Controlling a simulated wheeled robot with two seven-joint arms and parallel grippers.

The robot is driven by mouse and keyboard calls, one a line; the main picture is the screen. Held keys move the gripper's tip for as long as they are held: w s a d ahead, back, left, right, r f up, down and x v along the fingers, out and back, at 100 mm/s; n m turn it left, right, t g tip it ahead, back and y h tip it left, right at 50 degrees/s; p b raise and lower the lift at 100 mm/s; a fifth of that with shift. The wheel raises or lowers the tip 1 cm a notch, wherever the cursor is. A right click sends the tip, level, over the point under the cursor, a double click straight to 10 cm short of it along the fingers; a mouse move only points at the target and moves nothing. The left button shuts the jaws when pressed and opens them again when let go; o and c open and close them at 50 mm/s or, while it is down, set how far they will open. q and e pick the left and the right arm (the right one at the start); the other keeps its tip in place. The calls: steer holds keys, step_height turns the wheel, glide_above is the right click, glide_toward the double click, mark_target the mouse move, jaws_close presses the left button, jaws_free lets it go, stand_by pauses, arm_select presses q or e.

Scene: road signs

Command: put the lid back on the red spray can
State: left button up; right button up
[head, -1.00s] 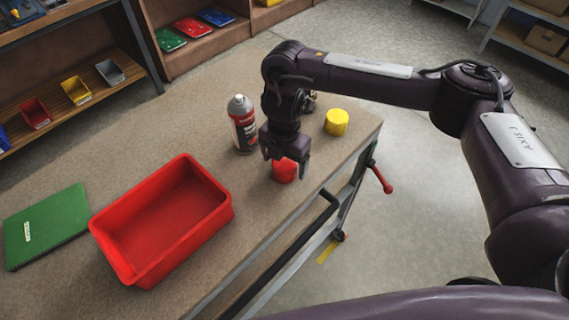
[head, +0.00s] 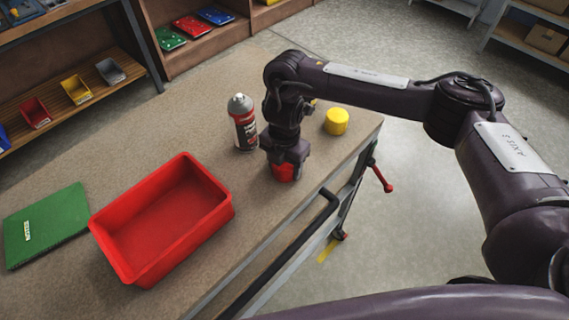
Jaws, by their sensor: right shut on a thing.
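The spray can (head: 243,123), grey and red with a black-and-white label and a pale nozzle top, stands upright and uncapped on the workbench (head: 120,150). The red lid (head: 284,173) is on the bench to the right of and nearer than the can. My right gripper (head: 285,164) points down and is shut on the red lid, covering its upper part. It is hard to tell whether the lid still touches the bench. A yellow lid (head: 336,121) stands to the right behind my gripper. My left gripper is out of view.
An open, empty red bin (head: 160,222) stands at the front left of the bench. A green case (head: 46,226) lies further left. The bench's front edge with a handle (head: 318,210) runs close by the gripper. Shelves with small bins (head: 76,90) stand behind.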

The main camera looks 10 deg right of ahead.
step_height(320, 180, up, 20)
stand_by(0.8)
